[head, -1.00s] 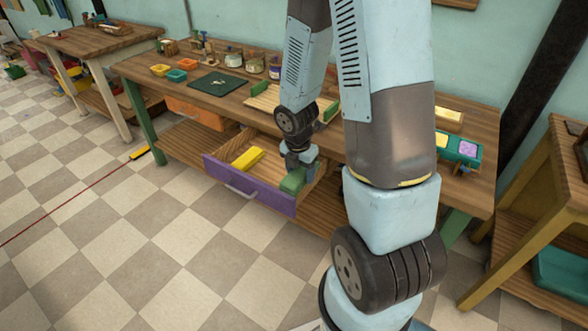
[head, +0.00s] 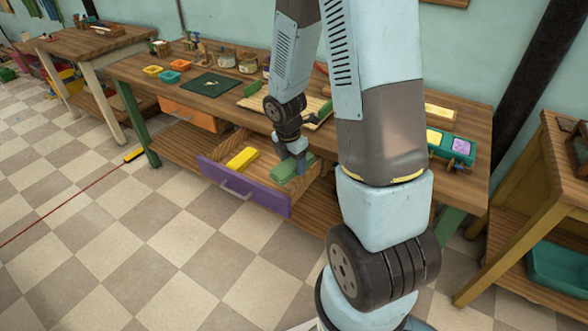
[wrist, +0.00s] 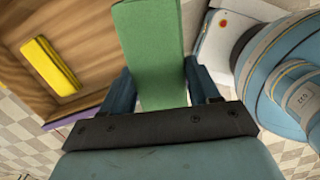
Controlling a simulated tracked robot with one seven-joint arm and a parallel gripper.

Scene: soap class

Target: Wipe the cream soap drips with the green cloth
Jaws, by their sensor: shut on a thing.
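The green cloth (wrist: 150,45) is a flat folded pad in the wrist view, between the two fingers of my gripper (wrist: 162,82). In the head view, my gripper (head: 291,163) points down and is shut on the green cloth (head: 283,174), over the right part of the open purple-fronted drawer (head: 240,190). I cannot tell whether the cloth touches the drawer. Small pale marks (head: 211,83) show on a dark mat (head: 197,87) on the bench top; I cannot tell if they are the cream soap drips.
A yellow block (head: 242,158) lies in the drawer, left of my gripper. The wooden bench (head: 135,75) holds small trays, jars and a slatted board (head: 258,101). A teal tray with yellow and purple soap (head: 450,148) is at its right. My arm hides part of the bench.

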